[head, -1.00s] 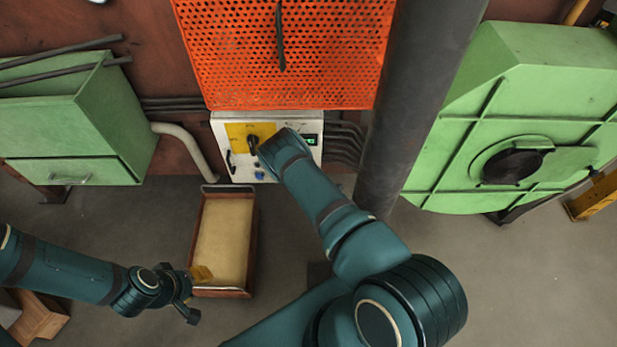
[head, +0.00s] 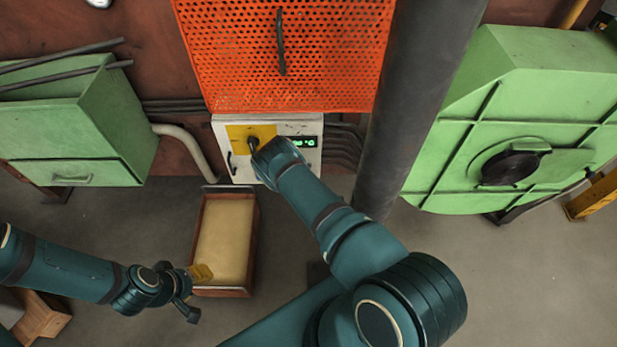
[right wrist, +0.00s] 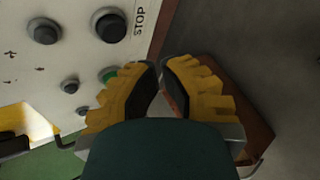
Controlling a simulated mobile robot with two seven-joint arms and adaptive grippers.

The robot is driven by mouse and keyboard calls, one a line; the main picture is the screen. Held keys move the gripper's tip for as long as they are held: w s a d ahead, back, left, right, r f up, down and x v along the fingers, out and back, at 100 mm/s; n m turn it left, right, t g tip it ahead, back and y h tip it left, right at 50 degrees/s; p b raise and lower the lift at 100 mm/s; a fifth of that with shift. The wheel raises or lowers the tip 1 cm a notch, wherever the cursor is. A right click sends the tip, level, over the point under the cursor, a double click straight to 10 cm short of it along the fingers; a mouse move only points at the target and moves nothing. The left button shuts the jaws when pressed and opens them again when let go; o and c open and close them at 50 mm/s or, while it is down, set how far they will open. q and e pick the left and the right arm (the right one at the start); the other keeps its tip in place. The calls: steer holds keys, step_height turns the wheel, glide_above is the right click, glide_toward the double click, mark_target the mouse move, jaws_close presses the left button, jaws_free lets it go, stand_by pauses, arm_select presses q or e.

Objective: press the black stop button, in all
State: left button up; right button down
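The black stop button (right wrist: 110,25) is a round knob on the pale control panel (right wrist: 70,65), with the word STOP beside it in the right wrist view. My right gripper (right wrist: 161,66) is in front of the panel, below and to the right of the button and apart from it. Its yellow fingers are drawn together at the tips and hold nothing. In the head view my right wrist covers the lower middle of the control panel (head: 293,128), and the stop button is hidden. My left gripper (head: 196,291) hangs low at the left; its finger opening is unclear.
A second black button (right wrist: 43,30) and a green button (right wrist: 108,73), partly behind a finger, are nearby. An orange perforated guard (head: 330,60) hangs above the panel. A grey column (head: 405,110) stands right. A sand-coloured tray (head: 254,240) lies below.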

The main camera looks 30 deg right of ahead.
steer(key=shift+s+a, duration=0.55)
steer(key=shift+s, duration=0.3)
